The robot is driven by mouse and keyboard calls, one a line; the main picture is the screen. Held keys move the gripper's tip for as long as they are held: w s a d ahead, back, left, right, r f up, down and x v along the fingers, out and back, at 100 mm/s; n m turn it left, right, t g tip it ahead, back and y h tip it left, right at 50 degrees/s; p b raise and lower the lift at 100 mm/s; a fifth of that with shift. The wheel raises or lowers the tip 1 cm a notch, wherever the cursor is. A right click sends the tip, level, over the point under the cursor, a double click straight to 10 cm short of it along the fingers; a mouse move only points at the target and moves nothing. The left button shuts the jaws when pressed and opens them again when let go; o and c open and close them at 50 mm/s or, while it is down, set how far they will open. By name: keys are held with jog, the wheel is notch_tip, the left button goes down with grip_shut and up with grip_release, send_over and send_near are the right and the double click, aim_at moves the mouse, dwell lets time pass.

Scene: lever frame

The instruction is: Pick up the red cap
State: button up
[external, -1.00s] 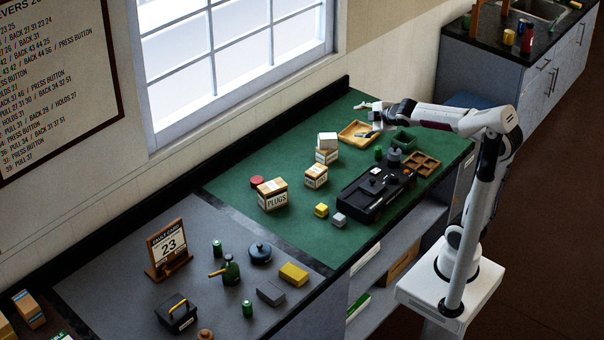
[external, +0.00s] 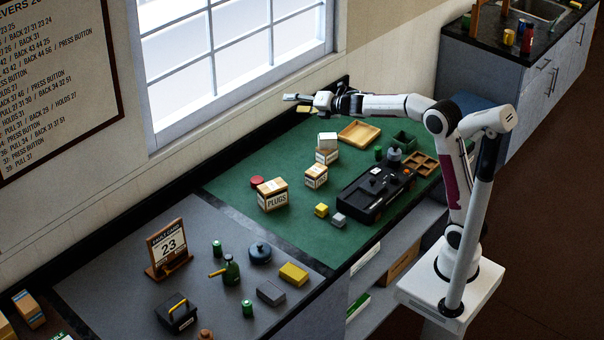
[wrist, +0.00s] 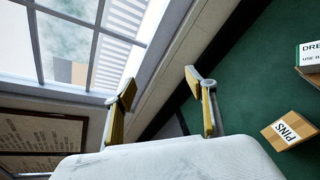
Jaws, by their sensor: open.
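The red cap (external: 257,181) is a small round disc lying on the green mat, just behind and left of the PLUGS box. It does not show in the wrist view. My gripper (external: 292,102) is up near the window side of the bench, well above and to the right of the cap in the external view. In the wrist view my gripper (wrist: 160,84) has its two fingers spread apart with nothing between them.
The PLUGS box (external: 272,194) stands close to the cap. Smaller boxes (external: 316,176) stand to its right, with a wooden tray (external: 359,133) and a black lever unit (external: 375,193) beyond. The green mat in front of the PLUGS box is clear.

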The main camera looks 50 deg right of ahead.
jog(key=w+a+f+n+y, duration=0.2)
jog(key=w+a+f+n, duration=0.1)
jog(key=w+f+n, duration=0.15)
jog(key=n+g+y, duration=0.6)
jog(key=n+y, duration=0.1)
jog(key=n, duration=0.8)
send_over(257, 182)
jog(key=d, duration=0.3)
jog(key=f, duration=1.8)
jog(key=shift+s+d+f, duration=0.1)
jog(key=shift+s+f, duration=0.15)
jog(key=shift+h, duration=0.3)
jog(key=shift+f+m, duration=0.25)
jog(key=shift+f, duration=1.45)
jog(key=shift+f, duration=0.15)
